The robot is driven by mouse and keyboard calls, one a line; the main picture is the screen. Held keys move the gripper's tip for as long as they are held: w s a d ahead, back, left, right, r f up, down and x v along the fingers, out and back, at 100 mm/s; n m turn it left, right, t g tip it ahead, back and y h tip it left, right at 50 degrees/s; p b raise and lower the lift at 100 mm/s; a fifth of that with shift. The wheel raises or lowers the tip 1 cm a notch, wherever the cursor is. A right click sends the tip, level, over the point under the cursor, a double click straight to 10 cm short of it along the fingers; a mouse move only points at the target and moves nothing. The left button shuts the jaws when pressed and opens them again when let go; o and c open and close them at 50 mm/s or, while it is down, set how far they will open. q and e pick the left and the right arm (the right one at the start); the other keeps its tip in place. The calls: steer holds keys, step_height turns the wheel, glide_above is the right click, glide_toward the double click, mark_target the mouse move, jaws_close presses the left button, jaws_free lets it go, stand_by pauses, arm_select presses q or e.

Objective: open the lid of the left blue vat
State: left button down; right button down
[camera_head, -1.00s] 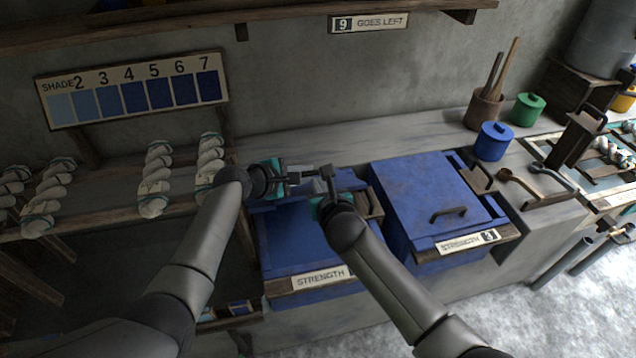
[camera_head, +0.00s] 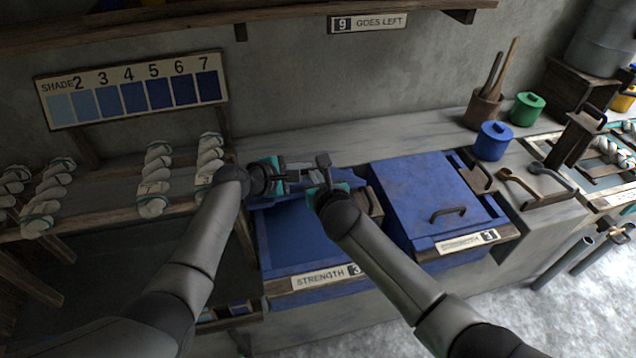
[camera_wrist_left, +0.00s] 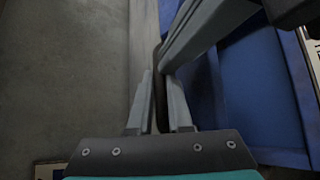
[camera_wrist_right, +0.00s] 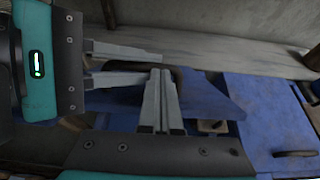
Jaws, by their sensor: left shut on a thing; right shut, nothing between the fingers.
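The left blue vat (camera_head: 290,235) stands in the counter, with its front label reading STRENGTH 3. Its blue surface sits inside a raised rim, with no handle showing at the front. A blue panel, seemingly its lid (camera_wrist_right: 205,95), slants up at the back in the right wrist view; the grippers hide much of it in the head view. My left gripper (camera_head: 304,175) is shut on a dark bar, seemingly the lid handle (camera_wrist_left: 158,90). My right gripper (camera_head: 324,164) is shut and empty, close beside the left fingers. Its fingers show in the right wrist view (camera_wrist_right: 161,100).
The right blue vat (camera_head: 430,195) has its lid down. Blue (camera_head: 492,141) and green (camera_head: 527,109) pots stand behind it to the right. Skeins (camera_head: 155,180) lie at left below the shade board (camera_head: 132,90). A shelf (camera_head: 250,20) runs overhead.

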arm_select(q)
steer(key=shift+s+d+f, duration=0.25)
steer(key=shift+s+f, duration=0.05)
arm_select(e)
steer(key=shift+w+d+r, duration=0.1)
steer(key=shift+w+r, duration=0.15)
steer(key=shift+r, duration=0.05)
arm_select(q)
steer(key=c, duration=1.3)
jaws_free()
steer(key=o, duration=0.5)
steer(key=shift+s, duration=0.1)
steer(key=shift+c, duration=0.2)
steer(key=shift+a, duration=0.1)
arm_select(e)
steer(key=shift+s, duration=0.1)
